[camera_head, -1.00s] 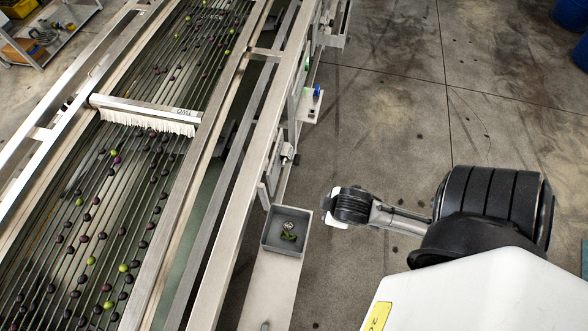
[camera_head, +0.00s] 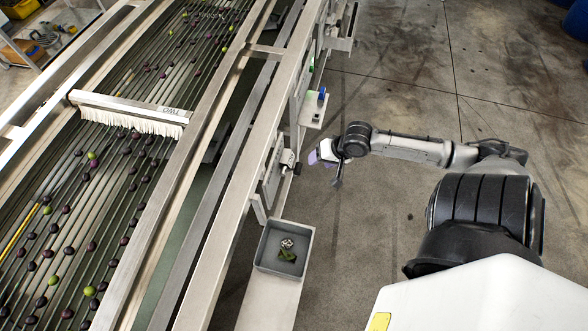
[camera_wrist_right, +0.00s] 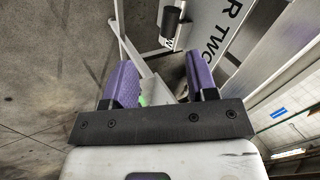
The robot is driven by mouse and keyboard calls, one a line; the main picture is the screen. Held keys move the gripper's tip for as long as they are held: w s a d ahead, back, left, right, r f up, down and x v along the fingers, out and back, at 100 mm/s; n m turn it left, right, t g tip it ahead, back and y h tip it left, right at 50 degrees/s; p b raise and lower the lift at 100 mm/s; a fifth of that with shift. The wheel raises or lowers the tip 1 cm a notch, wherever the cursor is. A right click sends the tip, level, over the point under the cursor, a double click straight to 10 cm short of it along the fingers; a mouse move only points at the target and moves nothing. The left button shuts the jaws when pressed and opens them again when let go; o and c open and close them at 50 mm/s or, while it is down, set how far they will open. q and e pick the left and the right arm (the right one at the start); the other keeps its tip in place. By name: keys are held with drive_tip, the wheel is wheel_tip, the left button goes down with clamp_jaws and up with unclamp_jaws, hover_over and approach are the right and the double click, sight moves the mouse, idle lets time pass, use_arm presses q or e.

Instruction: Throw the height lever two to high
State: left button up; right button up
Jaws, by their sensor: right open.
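A black cylindrical grip (camera_wrist_right: 172,22) shows at the top of the right wrist view, in a pale metal bracket. It lies beside a white plate (camera_wrist_right: 214,28) lettered "R TWO", and seems to be the height lever two. In the head view a small lever fitting (camera_head: 288,158) sits on the outer side of the sizer frame. My right gripper (camera_head: 322,157) is just right of that fitting, apart from it. In the right wrist view its purple-padded fingers (camera_wrist_right: 160,76) are spread with nothing held between them. The lever's exact position is hard to tell. My left gripper is out of view.
A brush bar (camera_head: 130,105) marked "TWO" spans the rollers (camera_head: 75,215), which carry olive-like fruit. A grey bin (camera_head: 264,262) stands on a ledge below the lever fitting. A small bracket (camera_head: 314,108) juts out farther up the frame. Open concrete floor lies right.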

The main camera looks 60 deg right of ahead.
sight(300, 170)
drive_tip(key=w+f+m+b, duration=0.1)
drive_tip(key=w+f, duration=0.1)
drive_tip(key=f, duration=0.1)
drive_tip(key=w+a+f+m+b, duration=0.1)
drive_tip(key=w+f, duration=0.2)
drive_tip(key=f, duration=0.1)
drive_tip(key=w+a+f+m+b, duration=0.1)
drive_tip(key=w+f, duration=0.2)
drive_tip(key=f, duration=0.1)
drive_tip(key=shift+a+m+t+b, duration=0.2)
drive_tip(key=shift+m+t+b, duration=0.1)
drive_tip(key=shift+t+b, duration=0.1)
drive_tip(key=shift+c, duration=0.4)
drive_tip(key=shift+c, duration=1.4)
drive_tip(key=shift+f, duration=0.1)
clamp_jaws()
